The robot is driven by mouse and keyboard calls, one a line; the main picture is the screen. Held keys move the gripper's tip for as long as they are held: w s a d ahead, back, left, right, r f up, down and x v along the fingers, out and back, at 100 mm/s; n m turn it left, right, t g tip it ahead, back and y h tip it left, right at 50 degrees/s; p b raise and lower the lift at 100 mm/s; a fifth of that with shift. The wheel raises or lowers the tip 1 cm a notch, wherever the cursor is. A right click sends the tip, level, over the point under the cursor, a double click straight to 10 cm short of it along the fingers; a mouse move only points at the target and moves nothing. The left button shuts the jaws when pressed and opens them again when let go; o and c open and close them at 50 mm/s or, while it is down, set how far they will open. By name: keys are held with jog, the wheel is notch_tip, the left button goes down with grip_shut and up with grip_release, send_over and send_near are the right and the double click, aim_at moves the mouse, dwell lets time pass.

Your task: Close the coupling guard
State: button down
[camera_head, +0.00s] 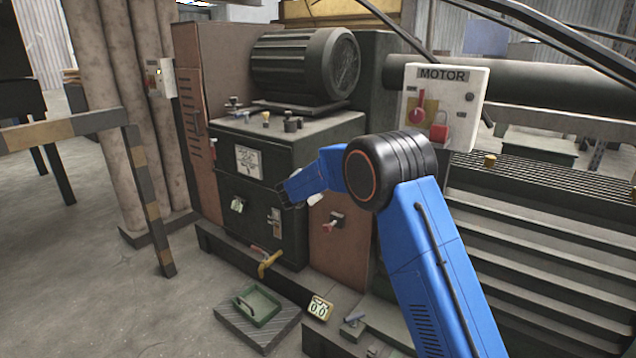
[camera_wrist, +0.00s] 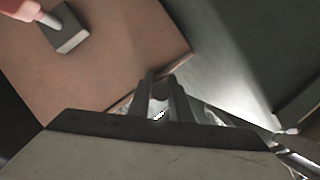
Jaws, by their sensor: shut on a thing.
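A dark green machine housing (camera_head: 225,160) stands at centre left in the head view. Its lower front panel (camera_head: 255,240) looks like the coupling guard, but its hinge and edges are hard to make out. A small latch (camera_head: 274,215) sits at that panel's right side. My gripper (camera_head: 284,193) is in front of the panel's upper right, just above the latch. In the wrist view my gripper's two dark fingers (camera_wrist: 165,90) are close together, with a small shiny piece between them. This seems to be part of the guard; most of it is hidden.
A brown panel (camera_head: 335,250) with a red-handled lever (camera_head: 331,225) stands right of the housing. A yellow handle (camera_head: 269,262) sticks out low in front. A green tray (camera_head: 262,305) lies on the floor plate. The MOTOR box (camera_head: 475,100) is at right.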

jog(key=shift+f, duration=0.35)
jog(key=c, duration=1.6)
grip_release()
jog(key=shift+d+r, duration=0.1)
jog(key=shift+s+r, duration=0.1)
jog(key=shift+s, duration=0.1)
jog(key=v, duration=1.7)
jog(key=shift+r, duration=0.15)
